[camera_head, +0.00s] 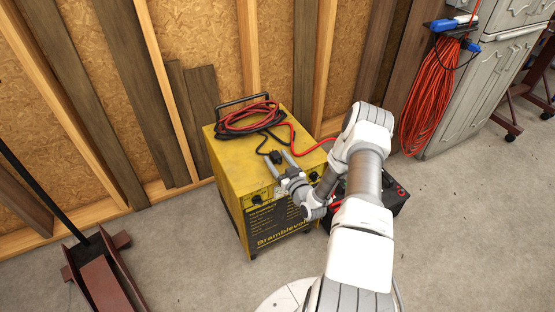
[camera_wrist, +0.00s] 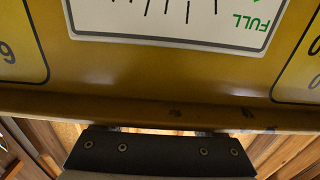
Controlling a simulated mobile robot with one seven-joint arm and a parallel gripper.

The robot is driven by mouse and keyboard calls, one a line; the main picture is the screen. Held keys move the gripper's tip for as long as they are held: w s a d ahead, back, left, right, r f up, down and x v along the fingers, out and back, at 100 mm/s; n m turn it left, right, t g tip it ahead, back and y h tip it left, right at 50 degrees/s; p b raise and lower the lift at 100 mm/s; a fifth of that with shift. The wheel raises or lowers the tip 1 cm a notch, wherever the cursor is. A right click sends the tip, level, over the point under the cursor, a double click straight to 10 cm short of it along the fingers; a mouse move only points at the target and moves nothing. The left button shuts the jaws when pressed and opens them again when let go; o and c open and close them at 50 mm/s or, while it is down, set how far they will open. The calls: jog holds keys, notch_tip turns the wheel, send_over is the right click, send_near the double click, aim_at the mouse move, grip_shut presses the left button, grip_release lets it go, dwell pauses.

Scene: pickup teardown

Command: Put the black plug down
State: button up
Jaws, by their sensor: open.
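The black plug (camera_head: 274,156) lies on top of the yellow charger (camera_head: 225,160), near its front edge, with its black cord running back to the coiled cables. In the wrist view, the dark part of my gripper with screws (camera_wrist: 160,151) is at the bottom, below the yellow front panel (camera_wrist: 150,88). The plug does not show there.
Coiled red and black cables (camera_head: 248,117) lie on the charger near its handle. A black battery (camera_head: 393,196) stands at its right, partly behind my arm. A red floor jack (camera_head: 105,280) is at lower left. A grey cabinet (camera_head: 470,85) stands right. Concrete floor is clear in front.

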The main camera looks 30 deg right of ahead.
jog(key=s+p, duration=0.2)
jog(key=s, duration=1)
jog(key=w+r+n+g, duration=0.1)
jog(key=w+r, duration=0.1)
jog(key=w+d+r, duration=0.1)
jog(key=w+r, duration=0.1)
jog(key=w+r+n+g, duration=0.1)
jog(key=w, duration=0.1)
jog(key=shift+w+d+r+n+g+y, duration=0.2)
jog(key=shift+r+n+g+y, duration=0.1)
jog(key=shift+r+y, duration=0.1)
notch_tip(320, 180, up, 20)
jog(key=w+a+g+h, duration=0.2)
jog(key=a+g+h, duration=0.1)
jog(key=g, duration=0.2)
jog(key=s+a+r+m+g, duration=0.1)
jog(key=s+a+r, duration=0.2)
jog(key=s+r, duration=0.3)
jog(key=s+a+r+g, duration=0.1)
jog(key=s+a+r, duration=0.2)
jog(key=s, duration=0.4)
jog(key=s+a+r+m+g+y, duration=0.1)
jog(key=s+a+r, duration=0.2)
jog(key=s+a, duration=0.2)
jog(key=s+a+r+m+g, duration=0.1)
jog(key=s+a, duration=0.3)
jog(key=s, duration=0.7)
jog(key=shift+a+r+g+y, duration=0.3)
jog(key=shift+a+r+g, duration=0.1)
jog(key=shift+r, duration=0.5)
